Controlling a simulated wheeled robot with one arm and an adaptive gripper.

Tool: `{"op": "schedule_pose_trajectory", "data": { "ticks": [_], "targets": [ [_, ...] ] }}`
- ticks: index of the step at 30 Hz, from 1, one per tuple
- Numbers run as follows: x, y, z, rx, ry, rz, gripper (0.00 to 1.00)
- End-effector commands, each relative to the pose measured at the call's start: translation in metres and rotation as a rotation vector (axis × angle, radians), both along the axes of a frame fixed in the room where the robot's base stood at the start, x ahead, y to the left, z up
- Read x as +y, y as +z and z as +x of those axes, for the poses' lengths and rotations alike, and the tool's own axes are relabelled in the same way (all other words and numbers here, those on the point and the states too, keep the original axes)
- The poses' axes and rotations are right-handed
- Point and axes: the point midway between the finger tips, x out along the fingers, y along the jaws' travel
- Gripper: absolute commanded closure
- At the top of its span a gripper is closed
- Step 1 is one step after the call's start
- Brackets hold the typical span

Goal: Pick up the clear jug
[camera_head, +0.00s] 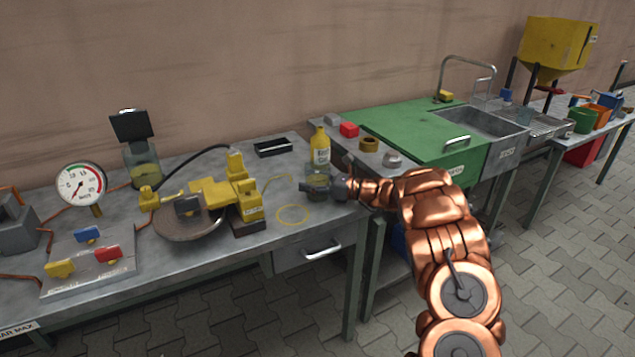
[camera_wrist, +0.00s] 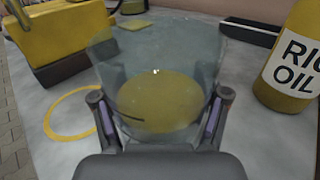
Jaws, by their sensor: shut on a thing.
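The clear jug (camera_wrist: 160,65) fills the middle of the wrist view, see-through, with a yellowish content or bottom showing inside. My gripper (camera_wrist: 160,120) has one finger on each side of the jug and is shut on it. In the head view the jug (camera_head: 318,181) is small and partly hidden by my gripper (camera_head: 325,187), just in front of the yellow oil bottle. I cannot tell whether the jug touches the table.
The yellow oil bottle (camera_head: 320,152) stands close behind the jug; it also shows at right in the wrist view (camera_wrist: 292,60). A yellow ring mark (camera_head: 294,215) lies left of the jug. A yellow machine (camera_head: 215,195) stands further left. A black tray (camera_head: 273,148) lies behind.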

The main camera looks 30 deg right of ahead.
Motion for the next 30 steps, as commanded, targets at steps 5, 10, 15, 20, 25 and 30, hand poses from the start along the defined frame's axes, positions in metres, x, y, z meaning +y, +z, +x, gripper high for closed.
{"op": "schedule_pose_trajectory", "data": {
  "ticks": [5, 10, 15, 20, 25, 30],
  "targets": [
    [0.000, 0.000, 0.000, 0.000, 0.000, 0.000, 0.62],
    [0.000, 0.000, 0.000, 0.000, 0.000, 0.000, 0.62],
    [0.000, 0.002, 0.000, 0.001, 0.001, -0.001, 0.62],
    [0.000, 0.007, 0.001, -0.001, 0.001, -0.001, 0.62],
    [0.001, 0.015, 0.000, -0.001, 0.002, -0.002, 0.62],
    [0.001, 0.026, 0.001, -0.001, 0.002, -0.001, 0.62]
  ]
}}
